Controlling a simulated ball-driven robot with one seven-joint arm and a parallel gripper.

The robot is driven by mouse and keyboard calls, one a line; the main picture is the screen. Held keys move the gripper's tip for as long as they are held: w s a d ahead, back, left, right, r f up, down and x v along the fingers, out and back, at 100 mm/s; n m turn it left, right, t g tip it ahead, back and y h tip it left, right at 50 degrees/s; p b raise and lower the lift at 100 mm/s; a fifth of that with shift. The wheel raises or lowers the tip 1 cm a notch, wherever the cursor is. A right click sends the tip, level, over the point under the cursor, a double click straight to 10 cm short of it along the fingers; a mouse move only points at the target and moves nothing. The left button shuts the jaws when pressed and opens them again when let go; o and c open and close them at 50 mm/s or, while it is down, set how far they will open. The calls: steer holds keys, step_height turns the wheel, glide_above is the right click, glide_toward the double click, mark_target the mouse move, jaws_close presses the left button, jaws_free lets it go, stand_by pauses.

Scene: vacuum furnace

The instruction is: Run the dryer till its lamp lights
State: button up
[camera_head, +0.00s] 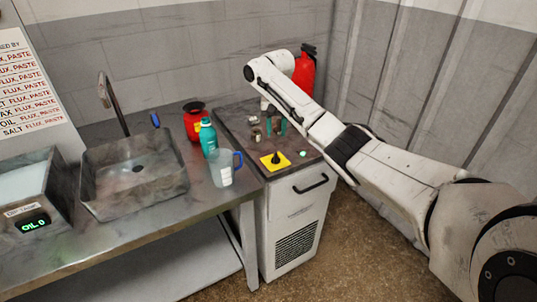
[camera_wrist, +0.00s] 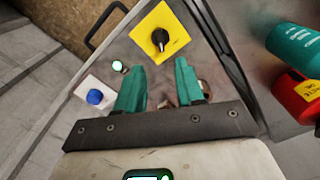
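A white cabinet (camera_head: 295,215) with a grey top, a handle and a vent grille stands right of the bench; it appears to be the dryer. Its top carries a yellow plate with a black knob (camera_head: 276,158), also in the wrist view (camera_wrist: 157,38), and a small round lamp (camera_head: 303,154). The lamp looks pale green-white in the wrist view (camera_wrist: 119,66); I cannot tell if it is lit. A blue button (camera_wrist: 95,97) sits on a white plate there. My gripper (camera_head: 275,126) is open above the cabinet top, behind the knob; its teal fingers (camera_wrist: 160,66) show apart.
Small metal parts (camera_head: 256,135) lie on the cabinet top near my gripper. A clear jug (camera_head: 222,172), a teal bottle (camera_head: 208,138) and a red container (camera_head: 194,122) stand on the bench at left. A sink (camera_head: 135,190) and a tank with a green display (camera_head: 35,223) lie farther left.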

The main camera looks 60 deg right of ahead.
mark_target(275, 156)
step_height(275, 156, down, 10)
steer(key=shift+f, duration=0.15)
stand_by(0.3)
jaws_close()
stand_by(0.4)
